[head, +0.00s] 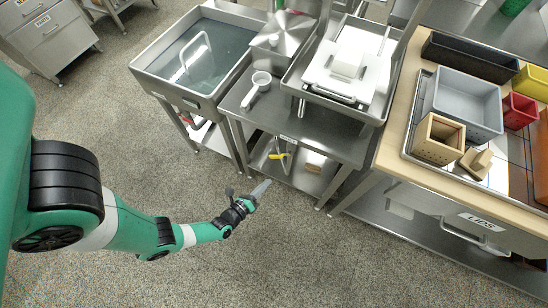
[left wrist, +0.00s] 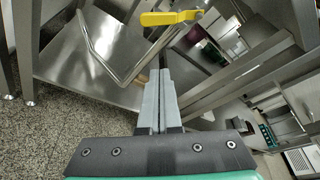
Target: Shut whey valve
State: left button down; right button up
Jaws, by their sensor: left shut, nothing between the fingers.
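The whey valve's yellow lever handle (head: 277,156) shows under the steel table, above its lower shelf. In the left wrist view the yellow handle (left wrist: 172,18) lies near the top, beyond the fingertips, on a bent steel pipe (left wrist: 120,72). My left gripper (head: 266,184) is in front of the lower shelf, a little below and left of the handle in the head view. Its grey fingers (left wrist: 160,78) are shut together with nothing between them, apart from the handle. My right gripper is not in view.
A white ladle (head: 258,84) lies on the steel table (head: 236,101). Table legs (head: 342,186) flank the lower shelf (head: 300,180). A wooden-topped bench (head: 391,140) with bins is at right. Floor in front is clear.

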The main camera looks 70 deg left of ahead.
aim_at(275, 157)
pick_arm(q)
jog(key=b+x, duration=0.6)
jog(key=x, duration=0.4)
jog(key=r, duration=0.1)
jog(key=s+a+r, duration=0.1)
jog(key=s+r+p, duration=0.1)
jog(key=shift+a, duration=0.35)
jog(key=shift+s+r, duration=0.1)
